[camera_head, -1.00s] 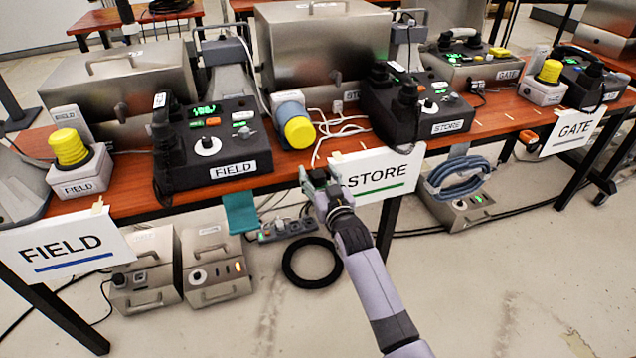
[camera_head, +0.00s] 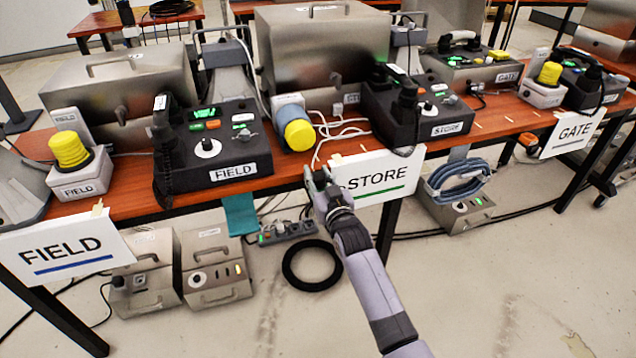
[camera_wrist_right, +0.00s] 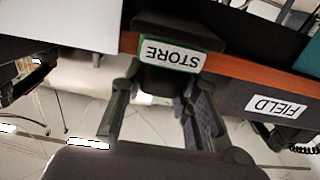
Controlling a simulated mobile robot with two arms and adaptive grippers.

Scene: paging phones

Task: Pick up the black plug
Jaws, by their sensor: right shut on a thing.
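My right gripper (camera_head: 318,182) is at the front edge of the table, just left of the hanging STORE sign. In the right wrist view its fingers (camera_wrist_right: 163,88) stand either side of a black block with a white, green-edged STORE label (camera_wrist_right: 172,55). This looks like the black plug (camera_wrist_right: 160,80), and the gripper is shut on it. The wrist housing and fingers hide part of the block. In the head view the plug is mostly hidden by the fingers. My left gripper is not in view.
The FIELD phone (camera_head: 235,165) and STORE phone (camera_head: 440,115) stand on the wooden table (camera_head: 300,163). A yellow-capped device (camera_head: 297,130) and white cables lie between them. Below are a grey power strip (camera_head: 287,232), a black cable ring (camera_head: 312,265) and metal boxes (camera_head: 215,270).

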